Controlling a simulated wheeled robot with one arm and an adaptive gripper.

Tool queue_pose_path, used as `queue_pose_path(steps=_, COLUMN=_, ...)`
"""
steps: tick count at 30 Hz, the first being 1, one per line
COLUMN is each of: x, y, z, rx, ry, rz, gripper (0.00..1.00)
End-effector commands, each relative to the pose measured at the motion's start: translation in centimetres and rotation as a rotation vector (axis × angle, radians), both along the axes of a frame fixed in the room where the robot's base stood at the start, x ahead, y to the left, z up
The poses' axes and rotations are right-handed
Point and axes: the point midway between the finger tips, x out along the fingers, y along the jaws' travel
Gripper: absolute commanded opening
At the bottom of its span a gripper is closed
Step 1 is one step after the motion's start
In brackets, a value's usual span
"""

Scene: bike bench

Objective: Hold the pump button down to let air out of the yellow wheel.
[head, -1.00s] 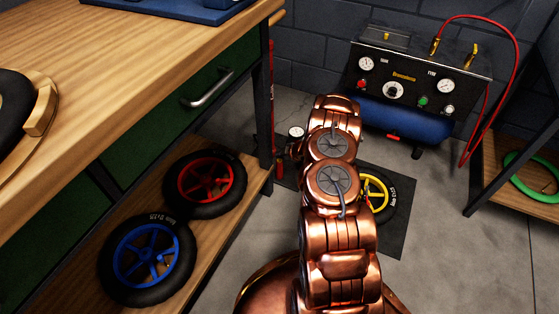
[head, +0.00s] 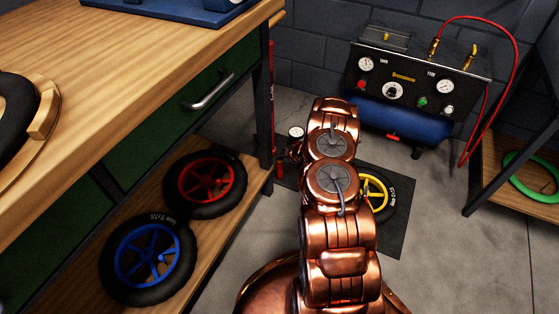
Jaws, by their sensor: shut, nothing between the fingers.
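The yellow wheel (head: 372,192) lies on the floor on a dark mat (head: 396,238); my arm covers its left part. A slim red upright (head: 271,88), which looks like the floor pump's barrel, stands just behind the bench leg. A round white gauge (head: 296,132) sits low beside it, left of my arm. The pump button cannot be made out. My arm reaches away from the camera between the bench and the mat. My gripper is hidden beyond the arm, so its contact with the pump cannot be seen.
A wooden workbench (head: 130,75) fills the left, with a red wheel (head: 205,170) and a blue wheel (head: 142,262) on its lower shelf. A blue compressor with a gauge panel (head: 460,88) stands at the back wall. A green tyre (head: 508,165) lies on a right shelf.

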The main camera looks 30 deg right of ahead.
Motion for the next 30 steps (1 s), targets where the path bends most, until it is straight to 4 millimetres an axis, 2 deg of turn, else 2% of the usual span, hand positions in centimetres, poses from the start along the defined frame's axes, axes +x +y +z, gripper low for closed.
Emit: queue_pose_path(steps=30, x=0.02, y=-0.02, z=-0.85, rx=-0.001, ry=0.000, rz=0.001, gripper=0.00)
